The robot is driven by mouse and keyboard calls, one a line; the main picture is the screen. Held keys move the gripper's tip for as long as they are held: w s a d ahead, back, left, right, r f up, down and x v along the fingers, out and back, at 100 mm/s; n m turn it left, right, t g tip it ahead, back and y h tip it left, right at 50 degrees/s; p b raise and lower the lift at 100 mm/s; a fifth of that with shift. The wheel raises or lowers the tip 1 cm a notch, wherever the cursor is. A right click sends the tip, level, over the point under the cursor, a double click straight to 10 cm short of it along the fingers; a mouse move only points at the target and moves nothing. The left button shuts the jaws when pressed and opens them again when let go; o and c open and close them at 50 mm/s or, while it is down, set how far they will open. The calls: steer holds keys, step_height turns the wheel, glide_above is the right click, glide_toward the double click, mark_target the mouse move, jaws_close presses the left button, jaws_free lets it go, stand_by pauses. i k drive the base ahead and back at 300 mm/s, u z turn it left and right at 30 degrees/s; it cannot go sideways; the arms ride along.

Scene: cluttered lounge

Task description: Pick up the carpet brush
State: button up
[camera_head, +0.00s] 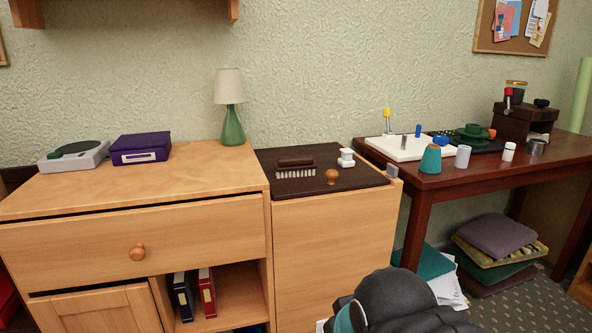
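The carpet brush (295,169) has a dark brown handle and a row of pale bristles. It lies on the dark brown top (268,157) of the right part of the wooden cabinet. A round brown knob-like object (332,177) is just to its right and nearer, and a small white object (346,158) is further right. A dark rounded part of my arm shows at the bottom edge, well below and in front of the brush. My gripper's fingers are not in view.
A green lamp (232,126) stands behind and left of the brush. A purple box (140,148) and a grey device (74,156) sit on the left cabinet top. A dark red table (440,185) with several cups is on the right. Cushions (495,240) are stacked below.

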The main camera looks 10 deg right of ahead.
mark_target(295, 165)
steer(key=u, duration=2.15)
steer(key=i, duration=1.45)
steer(key=z, duration=3.8)
steer(key=i, duration=0.5)
steer(key=z, duration=0.05)
